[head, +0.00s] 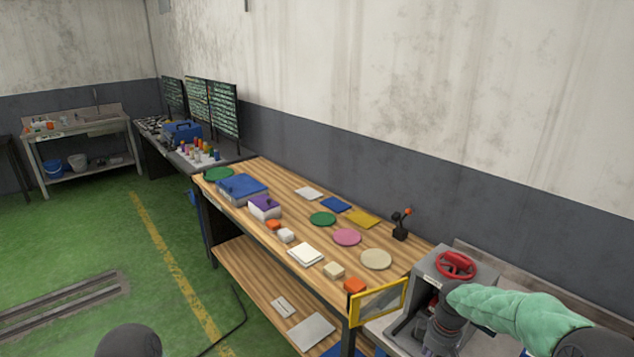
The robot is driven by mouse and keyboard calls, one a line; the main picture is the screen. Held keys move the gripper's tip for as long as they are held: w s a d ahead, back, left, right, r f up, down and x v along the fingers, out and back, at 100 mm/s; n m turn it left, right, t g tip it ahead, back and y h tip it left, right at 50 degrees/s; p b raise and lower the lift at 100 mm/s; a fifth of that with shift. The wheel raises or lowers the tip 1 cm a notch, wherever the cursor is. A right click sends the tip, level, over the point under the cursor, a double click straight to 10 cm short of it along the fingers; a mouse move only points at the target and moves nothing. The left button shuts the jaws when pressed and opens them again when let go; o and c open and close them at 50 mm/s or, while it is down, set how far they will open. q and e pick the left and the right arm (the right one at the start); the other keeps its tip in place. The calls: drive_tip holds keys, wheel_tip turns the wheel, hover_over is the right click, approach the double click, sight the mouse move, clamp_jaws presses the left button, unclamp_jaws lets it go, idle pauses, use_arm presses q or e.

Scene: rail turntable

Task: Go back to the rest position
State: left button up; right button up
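My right arm comes in from the right in a green sleeve and bends down at a dark wrist. My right gripper (436,343) is at the bottom edge, in front of a grey box (431,264) with a red handwheel (456,265). Its fingers are cut off or too dark to read, so I cannot tell whether it is open or holds anything. It appears apart from the red handwheel. My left gripper is not in view; only a dark rounded part, likely of my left arm, shows at the bottom left.
A wooden workbench (290,203) holds coloured discs, plates, small blocks and a blue-lidded box (242,188). A yellow-framed panel (379,302) stands at its near end, close to my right gripper. Monitors (223,108) and a sink table (75,128) are farther back. Green floor at left is mostly clear, with rails (60,306).

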drive_tip(key=s+a+f+m+y+b, duration=0.1)
drive_tip(key=s+a+f, duration=0.35)
drive_tip(key=f, duration=0.25)
drive_tip(key=s+a+f+m+y, duration=0.1)
drive_tip(key=s+a+f+m, duration=0.15)
drive_tip(key=a+f, duration=0.3)
drive_tip(key=s+a+f+m+y+b, duration=0.1)
drive_tip(key=s+a+f, duration=0.3)
drive_tip(key=f, duration=0.3)
drive_tip(key=s+a+f+m, duration=0.2)
drive_tip(key=s+f, duration=0.2)
drive_tip(key=s, duration=0.3)
drive_tip(key=s+a+f+m+b, duration=0.1)
drive_tip(key=s+a+f+m, duration=0.2)
drive_tip(key=s, duration=0.4)
drive_tip(key=shift+s+a+f, duration=0.15)
drive_tip(key=shift+a+f, duration=0.2)
drive_tip(key=shift+f, duration=0.2)
drive_tip(key=shift+m, duration=0.25)
